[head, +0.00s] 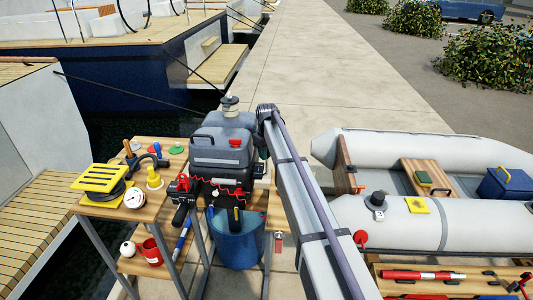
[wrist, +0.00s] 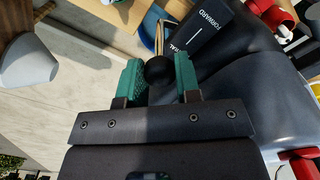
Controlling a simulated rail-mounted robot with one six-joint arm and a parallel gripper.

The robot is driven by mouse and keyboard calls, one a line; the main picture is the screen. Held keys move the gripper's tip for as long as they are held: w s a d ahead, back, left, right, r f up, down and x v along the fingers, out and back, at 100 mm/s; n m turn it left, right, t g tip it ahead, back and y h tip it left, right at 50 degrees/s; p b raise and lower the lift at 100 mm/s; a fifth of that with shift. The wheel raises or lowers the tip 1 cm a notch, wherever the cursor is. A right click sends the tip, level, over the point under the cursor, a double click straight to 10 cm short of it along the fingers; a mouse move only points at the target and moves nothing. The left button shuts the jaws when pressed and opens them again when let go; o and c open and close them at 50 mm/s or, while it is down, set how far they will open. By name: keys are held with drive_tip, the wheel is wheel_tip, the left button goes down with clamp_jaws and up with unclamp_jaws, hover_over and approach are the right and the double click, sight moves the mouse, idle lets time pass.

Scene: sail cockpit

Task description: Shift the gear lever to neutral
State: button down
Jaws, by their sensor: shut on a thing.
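In the wrist view my gripper (wrist: 158,76) has its two green-padded fingers on either side of the round black knob of the gear lever (wrist: 158,68), shut on it. Beside the right finger is a dark plate (wrist: 202,30) on the motor. It reads FORWARD, with a white line and a partly covered word ending in "TRAL" nearer my fingers. The rest of the plate and most of the lever are hidden, so I cannot tell which mark the lever is at. In the head view the grey outboard motor (head: 222,140) stands at centre; its lever and my gripper are hidden behind my arm.
A wooden workbench (head: 150,225) with a yellow-slatted item (head: 100,178), gauge and tools stands left of the motor. A blue bucket (head: 236,243) is below it. An inflatable boat (head: 395,222) lies to the right. The concrete quay (head: 310,60) behind is clear.

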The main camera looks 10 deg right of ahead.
drive_tip(key=shift+w+d, duration=0.15)
drive_tip(key=shift+w, duration=0.15)
drive_tip(key=c, duration=0.8)
unclamp_jaws()
drive_tip(key=shift+d, duration=0.1)
drive_tip(key=shift+r+p, duration=0.25)
drive_tip(key=shift+p, duration=0.1)
wheel_tip(320, 180, up, 10)
drive_tip(key=p, duration=1)
drive_tip(key=shift+r, duration=0.1)
